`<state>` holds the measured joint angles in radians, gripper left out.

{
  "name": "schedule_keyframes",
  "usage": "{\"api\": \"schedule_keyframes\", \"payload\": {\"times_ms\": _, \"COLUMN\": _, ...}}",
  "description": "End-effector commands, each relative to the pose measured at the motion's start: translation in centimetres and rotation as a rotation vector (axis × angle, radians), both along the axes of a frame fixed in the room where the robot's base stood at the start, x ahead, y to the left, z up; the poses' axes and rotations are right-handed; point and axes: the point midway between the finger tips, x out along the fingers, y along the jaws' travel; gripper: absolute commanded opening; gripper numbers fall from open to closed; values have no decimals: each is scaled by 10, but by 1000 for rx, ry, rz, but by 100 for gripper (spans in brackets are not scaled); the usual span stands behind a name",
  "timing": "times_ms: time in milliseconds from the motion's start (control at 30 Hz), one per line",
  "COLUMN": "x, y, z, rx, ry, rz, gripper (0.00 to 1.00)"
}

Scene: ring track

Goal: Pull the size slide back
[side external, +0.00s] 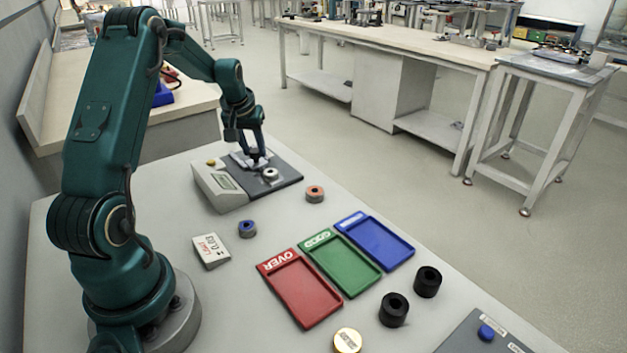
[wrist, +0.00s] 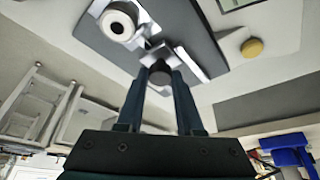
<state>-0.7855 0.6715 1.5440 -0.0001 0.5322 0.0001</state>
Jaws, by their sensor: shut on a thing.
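The measuring device (side external: 222,188) stands at the table's back, with a dark base plate (side external: 289,178), a small display and a yellow button (wrist: 252,48). The size slide (wrist: 190,63) is a pale metal piece on this plate with a dark knob (wrist: 160,73). My gripper (side external: 256,157) points down at the slide and is shut on its knob; in the wrist view the two fingers (wrist: 160,82) stand on either side of it. A pale ring (side external: 270,174) lies on the plate beside the slide, and it also shows in the wrist view (wrist: 118,22).
Red (side external: 303,293), green (side external: 345,265) and blue (side external: 379,246) trays lie in front. Two black rings (side external: 394,309) and a gold disc (side external: 347,341) are nearer.

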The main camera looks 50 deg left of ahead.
Motion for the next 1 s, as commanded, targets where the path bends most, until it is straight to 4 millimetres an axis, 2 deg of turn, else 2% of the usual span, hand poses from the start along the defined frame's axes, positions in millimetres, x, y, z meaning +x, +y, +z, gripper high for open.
{"api": "schedule_keyframes", "payload": {"times_ms": 733, "x": -1, "y": 0, "z": 0, "rx": -1, "ry": 3, "rz": 0, "gripper": 0}}
{"api": "schedule_keyframes", "payload": {"times_ms": 1000, "x": -1, "y": 23, "z": 0, "rx": -2, "ry": 3, "rz": 4, "gripper": 0}}
